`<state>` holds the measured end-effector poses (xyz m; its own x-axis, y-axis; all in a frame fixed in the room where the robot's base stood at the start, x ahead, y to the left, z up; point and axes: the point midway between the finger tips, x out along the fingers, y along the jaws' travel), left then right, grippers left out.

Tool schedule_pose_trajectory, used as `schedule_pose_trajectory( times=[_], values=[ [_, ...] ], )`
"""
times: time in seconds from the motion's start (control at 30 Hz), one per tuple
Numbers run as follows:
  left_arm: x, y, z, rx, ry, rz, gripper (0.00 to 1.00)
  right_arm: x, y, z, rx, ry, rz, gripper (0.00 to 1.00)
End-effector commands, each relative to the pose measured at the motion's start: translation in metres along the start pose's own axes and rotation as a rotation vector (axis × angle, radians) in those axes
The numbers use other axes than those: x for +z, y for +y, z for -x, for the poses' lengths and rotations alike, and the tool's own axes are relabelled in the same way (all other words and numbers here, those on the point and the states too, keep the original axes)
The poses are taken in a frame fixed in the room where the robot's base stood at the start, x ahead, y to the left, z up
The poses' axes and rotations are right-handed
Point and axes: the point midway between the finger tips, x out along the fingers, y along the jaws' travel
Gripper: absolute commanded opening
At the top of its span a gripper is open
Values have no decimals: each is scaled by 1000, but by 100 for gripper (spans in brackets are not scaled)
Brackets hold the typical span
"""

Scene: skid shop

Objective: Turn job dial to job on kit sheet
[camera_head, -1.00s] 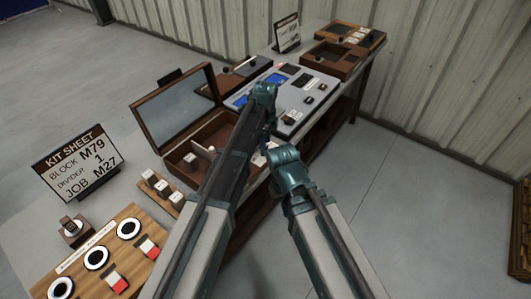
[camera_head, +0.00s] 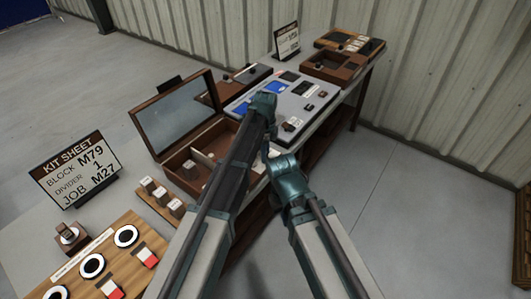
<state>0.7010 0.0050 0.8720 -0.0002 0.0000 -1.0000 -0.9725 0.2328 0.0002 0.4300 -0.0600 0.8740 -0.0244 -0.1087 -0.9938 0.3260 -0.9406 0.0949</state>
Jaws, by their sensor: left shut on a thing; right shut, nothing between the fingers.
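The kit sheet (camera_head: 75,170) stands upright at the left and reads block M79, divider 1, job M27. A grey panel (camera_head: 318,96) with a blue screen and small dark knobs lies on the bench. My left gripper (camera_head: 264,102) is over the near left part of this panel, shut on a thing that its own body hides. This may be the job dial, but its marks and setting cannot be seen. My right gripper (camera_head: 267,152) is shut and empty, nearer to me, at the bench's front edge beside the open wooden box.
The open wooden box (camera_head: 172,158) has its lid raised. Small blocks (camera_head: 160,194) sit on a rack before it. A wooden board (camera_head: 120,262) with white rings is at the lower left. Wooden trays (camera_head: 332,66) and a sign (camera_head: 287,42) stand farther back. Floor at right is clear.

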Motion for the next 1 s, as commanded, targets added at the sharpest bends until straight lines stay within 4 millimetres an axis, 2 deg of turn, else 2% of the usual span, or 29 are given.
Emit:
schedule_pose_trajectory(
  times=[0.37, 1.0],
  values=[
    [0, 0, 0, 0, 0, 130, 0, 0, 0, 0, 0, 0, 0, 0],
    [0, 0, 0, 0, 0, 723, 0, 0, 0, 0, 0, 0, 0, 0]
  ],
)
